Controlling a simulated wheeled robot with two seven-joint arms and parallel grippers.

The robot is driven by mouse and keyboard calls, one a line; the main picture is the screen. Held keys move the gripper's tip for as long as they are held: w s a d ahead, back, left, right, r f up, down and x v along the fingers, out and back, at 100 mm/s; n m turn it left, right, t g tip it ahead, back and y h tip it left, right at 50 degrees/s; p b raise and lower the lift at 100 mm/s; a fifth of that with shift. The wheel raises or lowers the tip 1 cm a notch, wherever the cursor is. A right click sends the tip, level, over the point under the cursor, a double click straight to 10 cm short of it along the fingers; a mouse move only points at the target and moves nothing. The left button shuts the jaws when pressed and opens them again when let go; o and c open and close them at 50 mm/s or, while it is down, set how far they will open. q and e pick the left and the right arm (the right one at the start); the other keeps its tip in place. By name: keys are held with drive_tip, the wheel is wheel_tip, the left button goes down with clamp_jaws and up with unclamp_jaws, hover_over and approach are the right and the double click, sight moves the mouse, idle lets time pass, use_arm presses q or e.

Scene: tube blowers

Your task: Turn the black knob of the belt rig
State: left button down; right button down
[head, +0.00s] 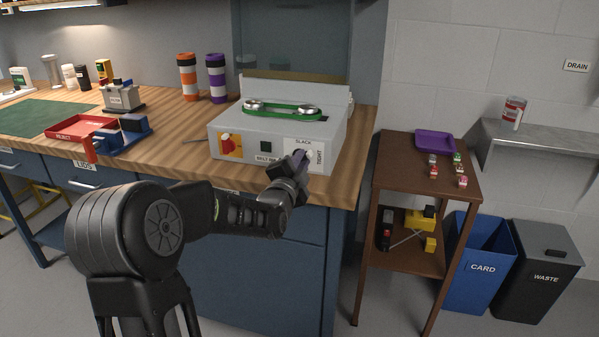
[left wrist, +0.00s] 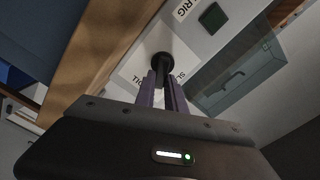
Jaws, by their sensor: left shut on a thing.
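The belt rig (head: 232,133) is a pale grey box on the wooden bench, with a green belt (head: 285,112) around two metal pulleys on top. My left gripper (head: 299,158) is at this plate, at the right of the rig's front. In the left wrist view its purple fingers (left wrist: 162,92) are shut on the black knob (left wrist: 159,62). In the head view the gripper hides the knob. My right gripper is not in view.
A red tray (head: 83,128) and a blue fixture (head: 130,137) lie left of the rig. Orange and purple tumblers (head: 187,78) stand behind it. A brown side table (head: 400,150) with a purple tray (head: 434,141) and the bins (head: 478,262) are at right.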

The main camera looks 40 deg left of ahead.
use_arm(q)
drive_tip(key=m, duration=0.1)
drive_tip(key=m+b, duration=0.1)
drive_tip(key=shift+d+f+m, duration=0.1)
drive_tip(key=shift+f+m, duration=0.25)
drive_tip(key=shift+m, duration=0.05)
drive_tip(key=shift+f+m+b, duration=0.15)
drive_tip(key=shift+m+b, duration=0.6)
drive_tip(key=shift+m, duration=0.75)
drive_tip(key=c, duration=1.4)
unclamp_jaws()
drive_tip(key=v, duration=0.7)
drive_tip(key=shift+s+d, duration=0.15)
drive_tip(key=shift+s, duration=0.2)
